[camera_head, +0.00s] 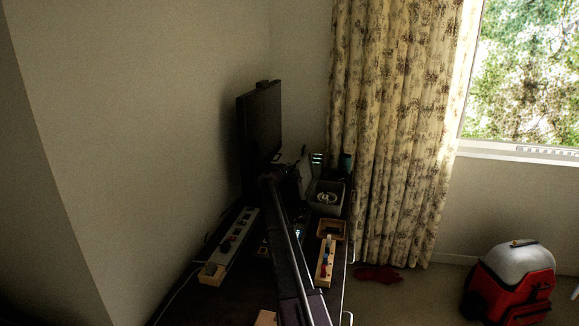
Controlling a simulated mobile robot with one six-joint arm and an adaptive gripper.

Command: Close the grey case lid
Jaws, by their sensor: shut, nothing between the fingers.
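The grey case (326,209) is an open-topped box on the dark desk, near its far right end. Its grey lid (306,165) stands raised, tilted up along the left side of the box. A pale ring-like item shows inside the case. My arm reaches up over the desk from the bottom of the picture, and my gripper (298,181) is at its far end, close to the left of the lid. It is dark and small here, shut with nothing in it. Whether it touches the lid cannot be told.
A black monitor (262,130) stands left of the case. A power strip (234,238), a wooden tray (326,259) and a dark cup (346,163) are also on the desk. A patterned curtain (395,130) hangs behind.

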